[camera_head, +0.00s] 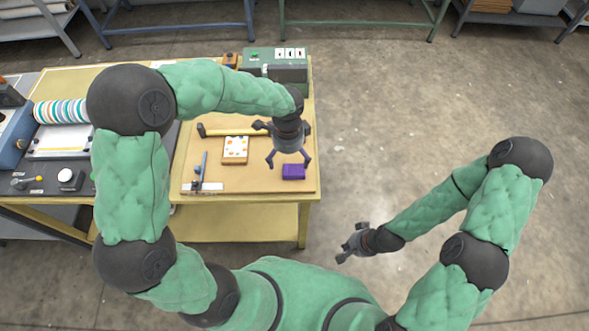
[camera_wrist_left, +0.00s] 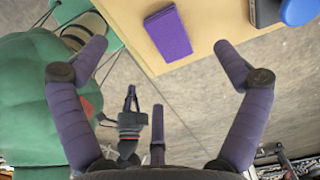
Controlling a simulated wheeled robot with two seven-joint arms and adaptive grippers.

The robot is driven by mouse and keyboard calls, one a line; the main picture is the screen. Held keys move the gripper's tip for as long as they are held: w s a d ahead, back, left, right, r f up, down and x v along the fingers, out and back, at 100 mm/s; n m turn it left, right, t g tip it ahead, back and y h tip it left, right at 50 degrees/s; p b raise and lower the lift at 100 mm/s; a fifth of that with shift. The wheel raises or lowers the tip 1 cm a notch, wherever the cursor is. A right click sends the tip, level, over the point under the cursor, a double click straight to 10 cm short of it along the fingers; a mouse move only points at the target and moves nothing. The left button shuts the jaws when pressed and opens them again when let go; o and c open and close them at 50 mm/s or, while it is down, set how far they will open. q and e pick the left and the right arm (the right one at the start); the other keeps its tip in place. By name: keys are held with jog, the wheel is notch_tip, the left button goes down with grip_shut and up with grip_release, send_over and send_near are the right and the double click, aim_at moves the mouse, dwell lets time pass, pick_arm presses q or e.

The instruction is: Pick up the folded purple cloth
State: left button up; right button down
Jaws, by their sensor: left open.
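The folded purple cloth (camera_head: 293,172) lies as a small flat rectangle near the front right corner of the tan board on the table. It also shows in the left wrist view (camera_wrist_left: 168,33), near the top centre. My left gripper (camera_head: 289,161) is open above the cloth, with purple fingers spread and pointing down. In the left wrist view its fingertips (camera_wrist_left: 160,45) are wide apart on either side of the cloth, with nothing between them held. My right gripper (camera_head: 350,246) hangs over the floor right of the table; its finger opening is unclear.
On the board (camera_head: 262,181) lie a dotted card on a block (camera_head: 235,149), a long-handled tool (camera_head: 225,131) and a white bar (camera_head: 202,188). A green box (camera_head: 277,67) stands at the back. A striped roll (camera_head: 60,111) is at far left. The floor to the right is clear.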

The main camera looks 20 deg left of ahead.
aim_at(294, 173)
pick_arm(q)
notch_tip(294, 173, down, 4)
jog(key=shift+w+r+b, duration=0.1)
jog(key=shift+r+b, duration=0.05)
jog(key=shift+b, duration=0.2)
jog(key=shift+d+f, duration=0.25)
jog(key=shift+f, duration=0.15)
jog(key=f+b, duration=0.1)
jog(key=f, duration=0.1)
jog(key=d+f, duration=0.1)
jog(key=f, duration=0.1)
jog(key=shift+f+b, duration=0.2)
jog(key=shift+b, duration=0.2)
jog(key=c, duration=1.1)
